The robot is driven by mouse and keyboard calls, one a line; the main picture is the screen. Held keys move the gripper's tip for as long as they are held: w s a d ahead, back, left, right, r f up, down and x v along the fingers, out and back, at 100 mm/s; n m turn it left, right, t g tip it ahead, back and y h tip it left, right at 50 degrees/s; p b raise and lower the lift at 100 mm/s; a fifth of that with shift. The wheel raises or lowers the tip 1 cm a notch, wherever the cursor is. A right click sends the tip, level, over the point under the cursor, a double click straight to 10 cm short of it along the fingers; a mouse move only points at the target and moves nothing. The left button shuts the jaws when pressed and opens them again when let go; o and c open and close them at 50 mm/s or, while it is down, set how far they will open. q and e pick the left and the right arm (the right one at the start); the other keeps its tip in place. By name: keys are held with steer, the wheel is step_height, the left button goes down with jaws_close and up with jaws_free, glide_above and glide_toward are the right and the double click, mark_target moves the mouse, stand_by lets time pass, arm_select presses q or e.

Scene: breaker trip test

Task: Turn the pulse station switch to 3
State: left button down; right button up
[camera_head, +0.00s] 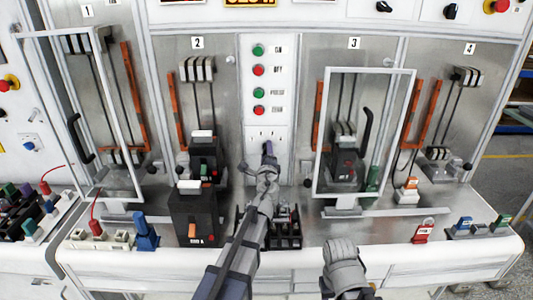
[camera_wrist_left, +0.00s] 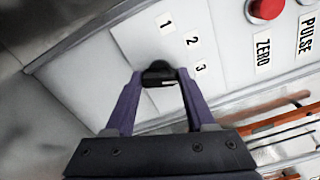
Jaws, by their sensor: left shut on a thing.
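The pulse station switch is a small black knob (camera_wrist_left: 160,72) on the light panel in the left wrist view. Labels 1 (camera_wrist_left: 165,23), 2 (camera_wrist_left: 192,40) and 3 (camera_wrist_left: 201,67) stand beside it. My left gripper (camera_wrist_left: 160,78) is shut on the knob, with a purple finger on each side. A pale mark shows on the knob, but I cannot tell which number it points to. In the head view my left gripper (camera_head: 268,155) reaches the lower part of the central panel (camera_head: 285,45) and hides the knob.
Red and green buttons (camera_head: 259,70) line the panel above the switch. Bay 2's breaker (camera_head: 206,155) is left; a white-framed door (camera_head: 362,75) stands open at bay 3, right. A dark block (camera_head: 287,235) is close beside my left arm. Several coloured locks and tags sit along the ledge.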

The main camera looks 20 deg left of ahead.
stand_by(0.4)
arm_select(q)
steer(key=shift+c, duration=1.2)
jaws_free()
steer(key=shift+s, duration=0.15)
steer(key=v, duration=0.7)
steer(key=shift+s, duration=0.3)
steer(key=shift+d, duration=0.15)
